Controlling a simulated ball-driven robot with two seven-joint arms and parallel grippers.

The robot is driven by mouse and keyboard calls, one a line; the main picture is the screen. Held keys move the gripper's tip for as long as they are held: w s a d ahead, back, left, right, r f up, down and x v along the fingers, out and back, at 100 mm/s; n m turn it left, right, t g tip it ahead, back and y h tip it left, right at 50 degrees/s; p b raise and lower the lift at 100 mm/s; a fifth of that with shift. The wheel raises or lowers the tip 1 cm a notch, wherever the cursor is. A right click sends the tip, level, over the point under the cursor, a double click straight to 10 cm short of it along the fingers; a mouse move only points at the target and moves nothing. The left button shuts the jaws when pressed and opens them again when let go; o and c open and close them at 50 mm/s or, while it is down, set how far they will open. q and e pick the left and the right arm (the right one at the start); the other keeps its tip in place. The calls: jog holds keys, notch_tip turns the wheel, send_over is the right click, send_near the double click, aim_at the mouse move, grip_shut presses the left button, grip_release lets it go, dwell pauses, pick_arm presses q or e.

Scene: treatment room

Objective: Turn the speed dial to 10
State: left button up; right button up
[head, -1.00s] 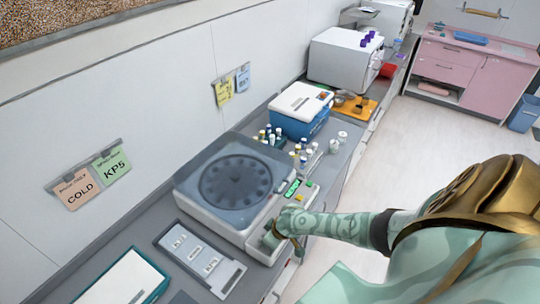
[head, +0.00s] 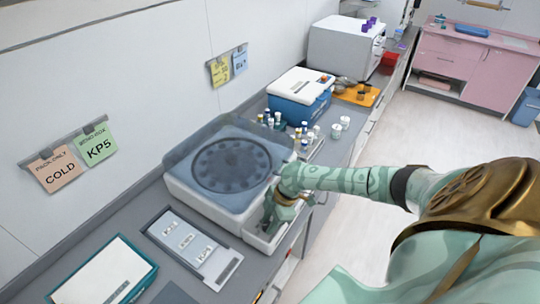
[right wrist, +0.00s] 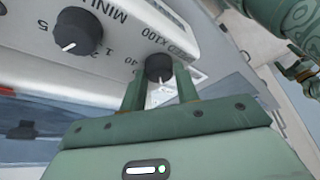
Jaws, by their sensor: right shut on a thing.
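The centrifuge (head: 225,205) stands on the counter, its tinted lid (head: 235,165) closed over a round rotor. My right gripper (head: 270,224) is at its front panel and hides most of the controls in the head view. In the right wrist view my right gripper (right wrist: 159,88) has its two fingers on either side of a black dial (right wrist: 158,67), shut on it. The print beside this dial ends in "X100", with "40" near it; the full word is hard to read. A second black dial (right wrist: 77,30), marked "MINU…", sits apart to the left.
A grey tray with labelled cards (head: 190,247) and a white, teal-edged box (head: 108,275) lie left of the centrifuge. Several small vials (head: 305,133) and a blue-and-white cooler (head: 300,92) stand behind it. The floor at right is open.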

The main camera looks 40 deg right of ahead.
jog(key=shift+f+n+g+b, duration=0.1)
jog(key=shift+n+g+b, duration=0.7)
jog(key=shift+n, duration=0.8)
jog(key=o, duration=1)
jog(key=shift+c, duration=0.2)
jog(key=shift+w, duration=0.1)
jog(key=v, duration=1.6)
jog(key=shift+d, duration=0.2)
